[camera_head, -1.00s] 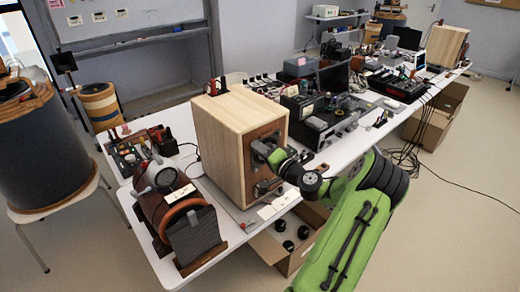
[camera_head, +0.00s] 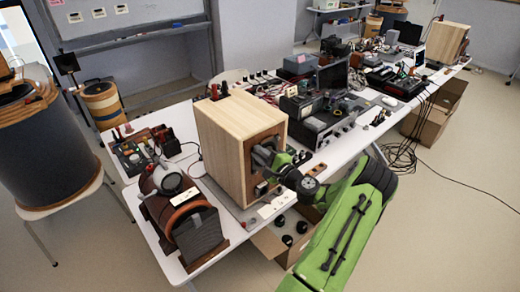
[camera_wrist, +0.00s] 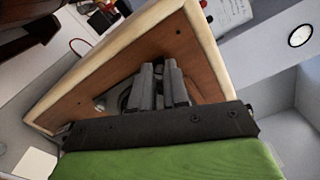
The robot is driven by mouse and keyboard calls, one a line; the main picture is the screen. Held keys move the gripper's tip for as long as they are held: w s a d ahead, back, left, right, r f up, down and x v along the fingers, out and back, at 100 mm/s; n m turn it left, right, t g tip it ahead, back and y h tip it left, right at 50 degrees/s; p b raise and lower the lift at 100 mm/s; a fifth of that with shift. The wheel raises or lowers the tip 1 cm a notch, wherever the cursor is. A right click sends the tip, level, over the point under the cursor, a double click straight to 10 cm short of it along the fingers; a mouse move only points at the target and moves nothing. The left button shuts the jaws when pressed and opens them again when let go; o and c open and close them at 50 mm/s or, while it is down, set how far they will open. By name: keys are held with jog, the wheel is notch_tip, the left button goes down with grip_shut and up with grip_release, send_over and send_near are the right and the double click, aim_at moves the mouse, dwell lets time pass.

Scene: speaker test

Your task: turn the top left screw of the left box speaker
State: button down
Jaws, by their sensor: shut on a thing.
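The left box speaker (camera_head: 222,135) is a pale wooden box with a brown front panel, standing upright on the near table. The wrist view shows its front panel (camera_wrist: 200,60) tilted, with a round dark driver (camera_wrist: 115,99) and small dark screws near the panel's edges, one of them a screw (camera_wrist: 178,31) above my fingers. My gripper (camera_wrist: 161,68) is at the driver, its two grey fingers close together. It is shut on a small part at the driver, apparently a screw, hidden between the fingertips. The head view shows my gripper (camera_head: 265,155) against the speaker's front.
A brown device (camera_head: 185,220) stands left of the speaker. Black electronics (camera_head: 318,118) crowd the table to its right. An open cardboard box (camera_head: 270,243) is on the floor below the table edge. Open floor (camera_head: 450,210) lies to the right.

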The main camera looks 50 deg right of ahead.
jog(key=shift+m+p, duration=2.45)
jog(key=shift+m, duration=1.85)
jog(key=shift+f, duration=0.1)
jog(key=c, duration=1.1)
grip_release()
